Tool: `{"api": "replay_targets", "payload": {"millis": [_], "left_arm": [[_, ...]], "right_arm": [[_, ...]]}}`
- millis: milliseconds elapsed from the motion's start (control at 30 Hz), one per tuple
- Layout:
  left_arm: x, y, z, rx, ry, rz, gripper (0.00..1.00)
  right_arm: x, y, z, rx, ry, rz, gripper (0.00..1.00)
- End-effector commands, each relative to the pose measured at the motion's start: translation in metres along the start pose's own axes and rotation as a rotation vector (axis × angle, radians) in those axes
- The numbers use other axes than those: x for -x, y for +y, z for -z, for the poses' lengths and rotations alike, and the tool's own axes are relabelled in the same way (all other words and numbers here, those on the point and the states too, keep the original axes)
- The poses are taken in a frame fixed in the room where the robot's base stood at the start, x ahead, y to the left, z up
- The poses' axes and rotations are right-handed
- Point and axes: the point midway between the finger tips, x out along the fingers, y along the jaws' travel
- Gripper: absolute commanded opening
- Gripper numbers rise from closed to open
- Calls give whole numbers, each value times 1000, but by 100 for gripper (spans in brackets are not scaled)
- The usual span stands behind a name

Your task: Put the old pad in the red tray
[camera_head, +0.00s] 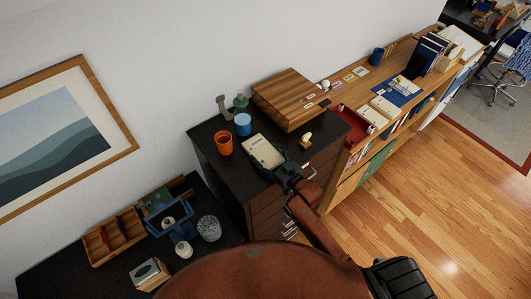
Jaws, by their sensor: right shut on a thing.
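The old pad (262,151), cream with dark printing near its top, is over the dark cabinet top. My right gripper (279,164) is shut on its near right edge; the fingers partly hide that edge. I cannot tell whether the pad touches the cabinet top or is slightly above it. The red tray (352,129) is to the right, at the near left end of the long wooden shelf. My left gripper is not in view.
On the cabinet, an orange cup (224,144) and a blue cup (243,124) stand left of the pad. A wooden box (288,98) stands behind it. A small yellowish object (306,138) lies between the pad and the tray.

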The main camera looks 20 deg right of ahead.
Motion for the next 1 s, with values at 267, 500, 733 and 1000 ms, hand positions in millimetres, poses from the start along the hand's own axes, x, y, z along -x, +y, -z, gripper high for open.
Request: {"api": "replay_targets", "payload": {"millis": [267, 500, 733, 1000], "left_arm": [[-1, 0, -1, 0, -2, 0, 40], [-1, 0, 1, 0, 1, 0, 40], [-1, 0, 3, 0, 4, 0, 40], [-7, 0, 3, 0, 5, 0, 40]], "right_arm": [[0, 0, -2, -1, 0, 0, 71], [0, 0, -2, -1, 0, 0, 86], [0, 0, -1, -1, 0, 0, 86], [27, 1, -3, 1, -2, -1, 86]]}}
